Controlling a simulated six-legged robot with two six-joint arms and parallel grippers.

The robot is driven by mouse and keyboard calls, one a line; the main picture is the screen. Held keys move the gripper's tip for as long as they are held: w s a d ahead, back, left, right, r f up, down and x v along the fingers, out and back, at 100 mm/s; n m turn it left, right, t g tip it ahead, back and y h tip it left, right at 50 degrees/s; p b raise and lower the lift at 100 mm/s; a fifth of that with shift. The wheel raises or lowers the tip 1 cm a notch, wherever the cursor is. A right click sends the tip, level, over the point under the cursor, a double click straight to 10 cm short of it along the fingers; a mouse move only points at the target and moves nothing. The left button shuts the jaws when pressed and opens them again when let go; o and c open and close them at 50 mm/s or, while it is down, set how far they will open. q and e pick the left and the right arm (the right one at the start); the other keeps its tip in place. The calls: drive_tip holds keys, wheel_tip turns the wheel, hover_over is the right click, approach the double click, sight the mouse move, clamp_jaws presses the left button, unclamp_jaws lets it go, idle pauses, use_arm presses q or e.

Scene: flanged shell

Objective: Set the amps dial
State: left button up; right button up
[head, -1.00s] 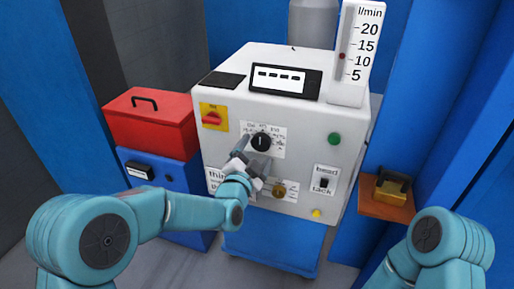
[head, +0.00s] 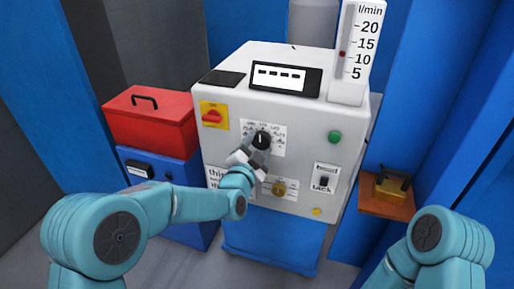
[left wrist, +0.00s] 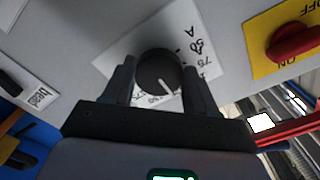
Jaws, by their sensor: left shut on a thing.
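The amps dial is a round black knob (head: 261,139) with a white pointer line, on a white scale label (head: 276,131) on the front of a pale grey machine (head: 230,150). In the left wrist view the knob (left wrist: 159,71) sits between the two dark fingers, and its white line points toward the gripper's palm. Parts of the scale label (left wrist: 120,60) show around it, with some numbers hidden by the fingers. My left gripper (head: 258,146) is shut on the knob. My right gripper is not in view; only my right arm shows at lower right.
A red rotary switch (head: 212,116) on a yellow plate is left of the dial. A brass knob (head: 278,189), a toggle switch (head: 323,180) and a green button (head: 334,137) are on the same panel. A red toolbox (head: 150,122) stands left; a wooden shelf (head: 386,205) is at right.

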use_arm(q)
drive_tip(key=shift+f+n+b, duration=0.2)
drive_tip(key=shift+n+b, duration=0.3)
drive_tip(key=shift+b, duration=0.15)
drive_tip(key=n+b, duration=0.7)
drive_tip(key=shift+d+f+b, duration=0.1)
drive_tip(key=shift+d+b, duration=0.05)
drive_tip(key=shift+b, duration=0.25)
drive_tip(key=n+b, duration=0.2)
drive_tip(key=n, duration=0.1)
drive_tip(key=shift+d+b, duration=0.1)
drive_tip(key=shift+b, duration=0.2)
drive_tip(key=shift+s+n+b, duration=0.1)
drive_tip(key=shift+n+b, duration=0.5)
drive_tip(key=shift+n, duration=0.6)
drive_tip(key=shift+r, duration=0.25)
drive_tip(key=o, duration=1.1)
drive_tip(key=shift+c, duration=0.2)
